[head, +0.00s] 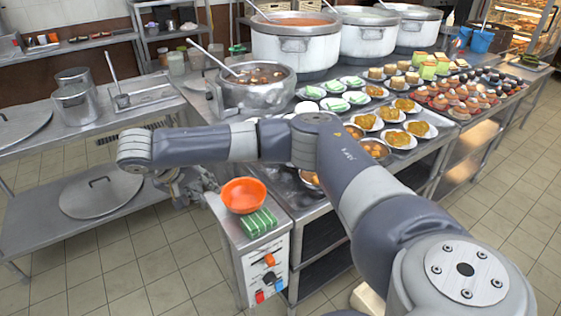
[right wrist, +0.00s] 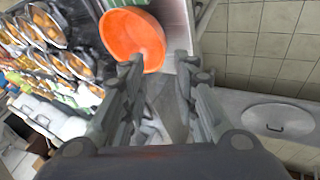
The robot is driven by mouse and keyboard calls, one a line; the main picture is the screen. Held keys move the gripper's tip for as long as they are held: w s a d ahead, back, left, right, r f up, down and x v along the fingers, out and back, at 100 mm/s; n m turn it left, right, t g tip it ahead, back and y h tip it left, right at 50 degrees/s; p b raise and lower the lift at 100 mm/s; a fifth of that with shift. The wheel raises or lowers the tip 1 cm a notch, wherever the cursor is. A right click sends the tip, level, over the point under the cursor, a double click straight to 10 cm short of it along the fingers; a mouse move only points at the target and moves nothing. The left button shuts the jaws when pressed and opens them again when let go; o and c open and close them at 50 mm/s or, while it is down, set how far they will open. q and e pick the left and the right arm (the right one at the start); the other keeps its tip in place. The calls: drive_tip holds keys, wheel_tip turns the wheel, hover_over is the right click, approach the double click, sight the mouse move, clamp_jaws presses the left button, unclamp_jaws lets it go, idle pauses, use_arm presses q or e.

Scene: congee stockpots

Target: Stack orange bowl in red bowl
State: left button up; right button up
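An orange bowl (head: 243,195) sits upright on the small metal cabinet top beside the counter, just behind green-and-white striped items. It also shows in the right wrist view (right wrist: 128,35). My right gripper (head: 203,184) is at the left side of the bowl, partly hidden by my own wrist. In the right wrist view its fingers (right wrist: 160,62) are apart, with the bowl's near rim at the fingertips. I cannot tell whether they touch it. I make out no separate red bowl in either view. My left gripper is not in view.
The counter at right holds a steel pot (head: 253,88), large stockpots (head: 295,45) and plates of food (head: 397,138). A steel table (head: 105,118) with a lower shelf stands at left. Tiled floor lies between.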

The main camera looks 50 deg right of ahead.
drive_tip(key=w+a+f+n+t+y, duration=0.1)
drive_tip(key=a+f+n+y, duration=0.3)
drive_tip(key=f, duration=1.1)
drive_tip(key=a+f+m+y, duration=0.15)
drive_tip(key=a+f, duration=0.35)
drive_tip(key=f, duration=1)
drive_tip(key=s+d+f+n+y, duration=0.1)
drive_tip(key=s+d+f+n, duration=0.15)
drive_tip(key=s+f, duration=2.15)
drive_tip(key=s+f+g, duration=0.1)
drive_tip(key=s+f, duration=0.4)
drive_tip(key=s, duration=0.9)
drive_tip(key=shift+d+f+n, duration=0.15)
drive_tip(key=shift+n, duration=0.25)
drive_tip(key=shift+o, duration=0.2)
drive_tip(key=s+f, duration=0.2)
drive_tip(key=s, duration=1)
drive_tip(key=shift+s+n+g, duration=0.35)
drive_tip(key=shift+n+g, duration=0.05)
